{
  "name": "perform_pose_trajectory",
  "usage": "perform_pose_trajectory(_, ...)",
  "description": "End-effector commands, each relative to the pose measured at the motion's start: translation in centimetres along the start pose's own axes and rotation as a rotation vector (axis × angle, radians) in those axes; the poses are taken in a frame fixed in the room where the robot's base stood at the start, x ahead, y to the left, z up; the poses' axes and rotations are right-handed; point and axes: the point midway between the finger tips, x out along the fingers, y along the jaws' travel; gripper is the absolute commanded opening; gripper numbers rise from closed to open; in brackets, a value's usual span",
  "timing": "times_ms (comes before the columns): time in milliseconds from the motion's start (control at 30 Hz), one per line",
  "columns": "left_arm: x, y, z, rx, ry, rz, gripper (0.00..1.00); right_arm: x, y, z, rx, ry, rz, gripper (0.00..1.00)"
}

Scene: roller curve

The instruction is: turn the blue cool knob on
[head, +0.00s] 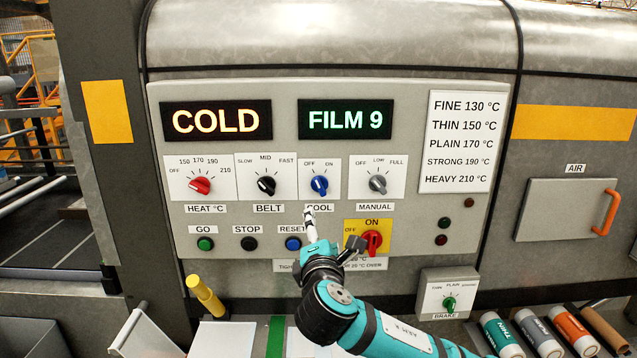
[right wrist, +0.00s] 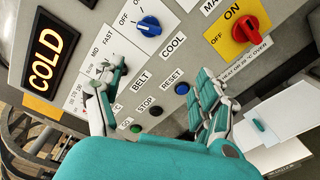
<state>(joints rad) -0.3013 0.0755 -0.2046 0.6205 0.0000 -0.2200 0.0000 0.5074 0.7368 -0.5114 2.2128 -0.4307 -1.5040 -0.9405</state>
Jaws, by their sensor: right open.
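The blue cool knob (head: 319,185) sits on a white plate marked OFF and ON, in the upper middle of the panel; its exact pointer setting is too small to tell. It also shows at the top of the right wrist view (right wrist: 148,26). My right gripper (head: 312,226) is just below the knob, in front of the COOL label and near the RESET button. In the right wrist view my right gripper (right wrist: 155,100) has its fingers spread apart with nothing between them. The knob lies beyond the fingertips, apart from them. My left gripper is not in view.
The black belt knob (head: 266,185) and grey manual knob (head: 378,184) flank the blue knob. A red switch (head: 373,242) on a yellow plate sits right of my wrist. The blue reset button (head: 293,244) is close below. Displays read COLD (head: 216,121) and FILM 9 (head: 346,119).

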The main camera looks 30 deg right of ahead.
Motion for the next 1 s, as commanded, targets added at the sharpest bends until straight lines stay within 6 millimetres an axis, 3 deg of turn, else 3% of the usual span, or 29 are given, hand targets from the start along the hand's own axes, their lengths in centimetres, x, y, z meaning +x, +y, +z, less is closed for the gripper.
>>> perform_pose_trajectory(33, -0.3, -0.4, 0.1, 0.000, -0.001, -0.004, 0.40, -0.8, 1.4, 0.9, -0.012, -0.014, 0.024, 0.73)
perform_pose_trajectory(100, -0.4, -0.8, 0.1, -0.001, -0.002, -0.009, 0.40, -1.3, 2.2, 1.6, -0.021, -0.027, 0.039, 0.73)
perform_pose_trajectory(267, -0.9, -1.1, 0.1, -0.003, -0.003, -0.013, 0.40, -0.1, 2.6, 1.9, -0.027, -0.034, 0.042, 0.73)
perform_pose_trajectory(800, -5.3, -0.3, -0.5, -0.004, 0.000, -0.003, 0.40, 11.2, 3.2, 2.3, -0.023, -0.032, 0.039, 0.73)
perform_pose_trajectory(1000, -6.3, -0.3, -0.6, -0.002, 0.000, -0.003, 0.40, 14.4, 3.2, 2.3, -0.022, -0.031, 0.041, 0.73)
